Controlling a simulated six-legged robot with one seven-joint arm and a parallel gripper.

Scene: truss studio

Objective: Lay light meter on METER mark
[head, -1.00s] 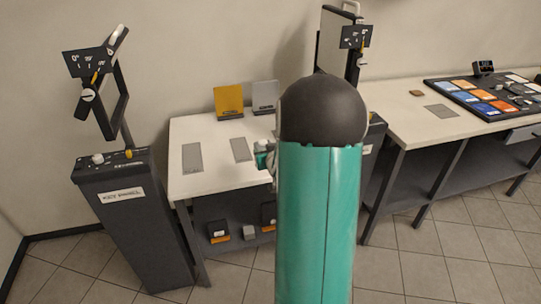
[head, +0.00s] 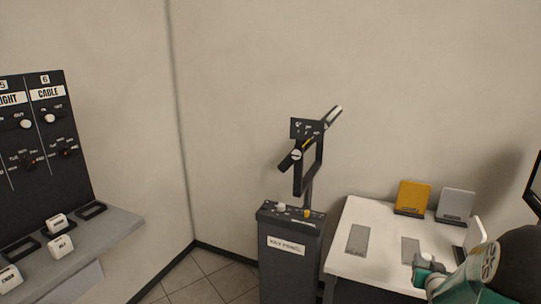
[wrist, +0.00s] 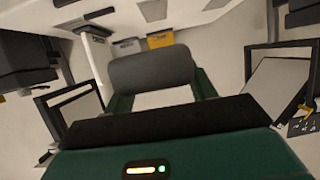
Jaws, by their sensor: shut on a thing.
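My gripper (head: 430,272) is at the lower right of the head view, over or beside the front part of the white table (head: 375,213). In the wrist view its green fingers are shut on a dark grey, rounded block (wrist: 152,70), which I take to be the light meter. In the head view the held thing is small and mostly hidden, with a pale bit at its end. Two flat grey marks lie on the table, a left one (head: 357,239) and a right one (head: 410,250) close to my gripper. Their lettering is too small to read, so I cannot tell which is METER.
A yellow plate (head: 412,198) and a grey plate (head: 456,205) stand at the table's back. A dark key panel pedestal (head: 288,262) with a jointed stand adjoins the table's left. A grey shelf (head: 115,232) with white blocks is at far left.

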